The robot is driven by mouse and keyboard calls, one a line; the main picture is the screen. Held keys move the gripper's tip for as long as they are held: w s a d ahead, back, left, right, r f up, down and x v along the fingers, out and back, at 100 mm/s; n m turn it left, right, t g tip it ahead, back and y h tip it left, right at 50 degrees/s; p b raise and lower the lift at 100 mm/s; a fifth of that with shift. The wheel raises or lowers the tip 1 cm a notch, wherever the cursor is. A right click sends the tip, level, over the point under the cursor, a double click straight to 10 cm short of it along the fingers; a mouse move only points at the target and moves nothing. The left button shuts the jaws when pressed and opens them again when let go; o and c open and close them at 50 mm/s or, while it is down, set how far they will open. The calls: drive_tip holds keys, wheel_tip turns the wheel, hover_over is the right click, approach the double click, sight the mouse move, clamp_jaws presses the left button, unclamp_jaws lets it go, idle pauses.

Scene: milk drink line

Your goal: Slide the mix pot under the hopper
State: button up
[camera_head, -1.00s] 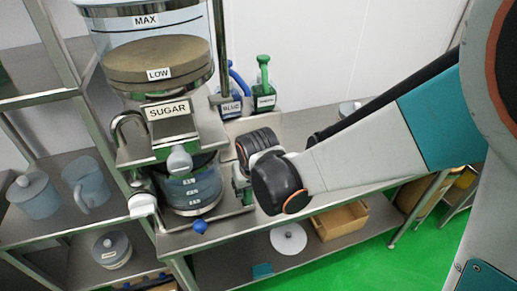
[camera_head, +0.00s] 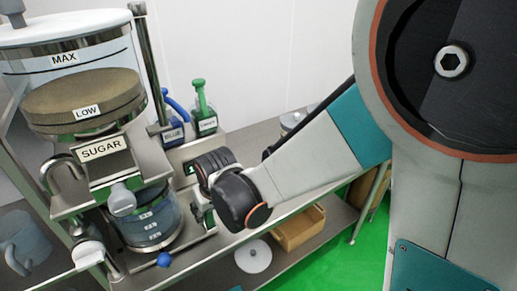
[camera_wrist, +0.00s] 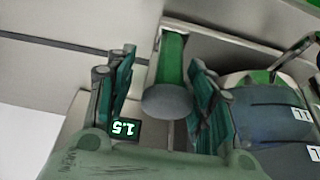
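The mix pot (camera_head: 150,224) is a clear bluish pot with white level labels. It stands upright on a metal platform, below and a little to the right of the sugar hopper's (camera_head: 85,108) outlet. My gripper (camera_head: 199,208) is just right of the pot; my wrist hides most of its fingers there. In the wrist view, my two green-padded fingers (camera_wrist: 160,103) are apart. A green bar with a grey round end (camera_wrist: 168,100) lies between them, with a gap at the left finger. I cannot tell whether it is the pot's handle. A labelled bluish body (camera_wrist: 275,120) is at right.
A lit display reading 1.5 (camera_wrist: 125,128) is beside my left finger. Blue (camera_head: 173,133) and green-topped (camera_head: 204,117) bottles stand behind the pot. A white disc (camera_head: 253,257) and a tan box (camera_head: 300,228) are on the lower shelf. A jug (camera_head: 22,243) is at left.

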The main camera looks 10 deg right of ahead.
drive_tip(key=w+d, duration=0.4)
drive_tip(key=d, duration=0.8)
drive_tip(key=w+d, duration=0.5)
drive_tip(key=d, duration=0.8)
drive_tip(key=shift+d, duration=0.2)
